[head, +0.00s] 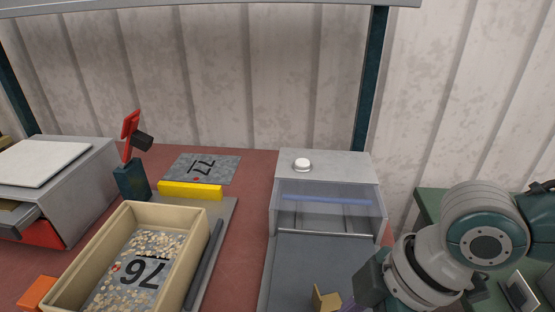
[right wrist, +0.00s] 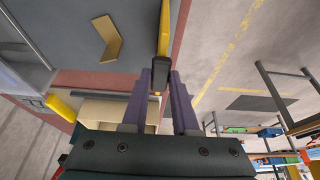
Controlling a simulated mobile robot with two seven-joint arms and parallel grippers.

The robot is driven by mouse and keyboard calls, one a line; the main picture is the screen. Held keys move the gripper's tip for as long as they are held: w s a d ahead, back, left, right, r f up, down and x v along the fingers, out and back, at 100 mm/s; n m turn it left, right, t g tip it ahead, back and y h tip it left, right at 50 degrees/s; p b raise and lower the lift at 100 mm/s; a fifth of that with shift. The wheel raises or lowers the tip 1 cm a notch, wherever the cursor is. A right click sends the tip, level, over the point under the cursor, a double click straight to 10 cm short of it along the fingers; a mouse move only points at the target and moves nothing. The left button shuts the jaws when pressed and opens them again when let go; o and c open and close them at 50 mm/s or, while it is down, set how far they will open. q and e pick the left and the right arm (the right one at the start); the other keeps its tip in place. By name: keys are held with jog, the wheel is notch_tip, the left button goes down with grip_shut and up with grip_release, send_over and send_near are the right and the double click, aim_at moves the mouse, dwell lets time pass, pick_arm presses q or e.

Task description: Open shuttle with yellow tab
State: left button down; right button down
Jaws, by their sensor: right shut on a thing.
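The grey flat shuttle (head: 315,262) lies in front of the grey machine with the clear cover (head: 325,198), and runs out of the bottom of the head view. A tan bent piece (head: 325,301) lies on it; it also shows in the right wrist view (right wrist: 104,38). My left gripper is out of view.
A tan bin (head: 193,262) with small pale pieces and a plate marked 76 stands left of the shuttle. A yellow bar (head: 190,190) lies behind it. A red-handled device (head: 131,160) and another grey machine (head: 85,190) stand further left.

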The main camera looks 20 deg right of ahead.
jog(key=shift+s+a, duration=0.2)
jog(key=shift+s, duration=0.1)
jog(key=c, duration=0.7)
grip_release()
jog(key=v, duration=1)
